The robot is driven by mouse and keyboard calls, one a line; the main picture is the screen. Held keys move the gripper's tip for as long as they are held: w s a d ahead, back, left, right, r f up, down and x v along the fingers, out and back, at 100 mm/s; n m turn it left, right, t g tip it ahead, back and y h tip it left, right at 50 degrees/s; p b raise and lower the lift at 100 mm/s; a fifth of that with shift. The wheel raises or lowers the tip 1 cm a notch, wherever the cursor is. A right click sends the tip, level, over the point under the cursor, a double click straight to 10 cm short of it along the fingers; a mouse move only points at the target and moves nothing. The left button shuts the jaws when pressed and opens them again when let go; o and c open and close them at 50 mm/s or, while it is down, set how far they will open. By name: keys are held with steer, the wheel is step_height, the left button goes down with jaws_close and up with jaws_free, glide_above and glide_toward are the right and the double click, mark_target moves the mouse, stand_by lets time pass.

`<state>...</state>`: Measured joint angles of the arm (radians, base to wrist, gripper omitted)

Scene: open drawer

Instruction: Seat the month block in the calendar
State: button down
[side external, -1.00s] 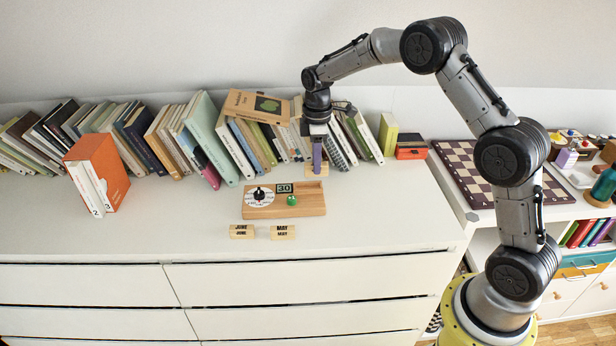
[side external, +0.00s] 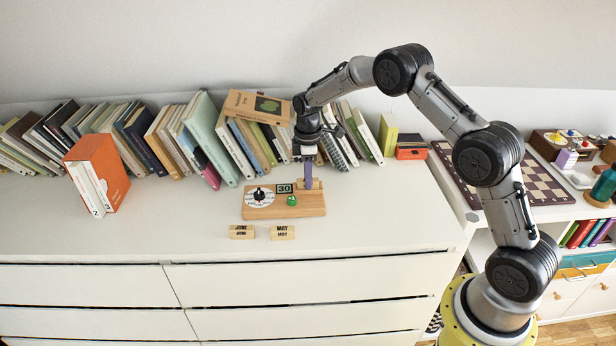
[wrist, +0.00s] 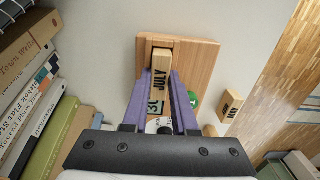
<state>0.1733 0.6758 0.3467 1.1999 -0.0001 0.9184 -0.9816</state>
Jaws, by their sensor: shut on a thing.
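The wooden calendar (side external: 312,208) lies on the white cabinet top; it also shows in the wrist view (wrist: 198,62). It carries a white dial (side external: 259,196), a "30" tile (side external: 284,188) and a green knob (side external: 292,200). My gripper (side external: 309,184) is shut on a wooden block printed JULY (wrist: 161,72), held between its purple fingers over the calendar, right of the "30" tile in the side view. A dark slot (wrist: 160,43) shows beside the block's far end. I cannot tell whether the block touches the calendar.
Loose wooden JUNE (side external: 242,232) and MAY (side external: 282,233) blocks lie in front of the calendar. A row of leaning books (side external: 235,150) stands close behind. An orange slipcase (side external: 110,170) stands at left. The cabinet top between slipcase and calendar is clear.

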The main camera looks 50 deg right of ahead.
steer(key=c, duration=0.7)
jaws_free()
steer(key=shift+f, duration=0.15)
step_height(320, 180, up, 12)
steer(key=s+a+r+m+t, duration=0.2)
steer(key=s+a+r, duration=0.2)
steer(key=s+r, duration=0.5)
steer(key=s+a+r+m+t, duration=0.1)
steer(key=s+a+r+m, duration=0.2)
steer(key=s+r, duration=0.45)
steer(key=s+a+f+m+t, duration=0.1)
steer(key=s+f+m, duration=0.1)
steer(key=s, duration=0.8)
steer(key=s+a+f+m+t, duration=0.1)
steer(key=s+f+m, duration=0.1)
steer(key=s, duration=0.8)
steer(key=shift+a+f+t, duration=0.15)
steer(key=shift+f+t, duration=0.15)
steer(key=shift+f, duration=0.35)
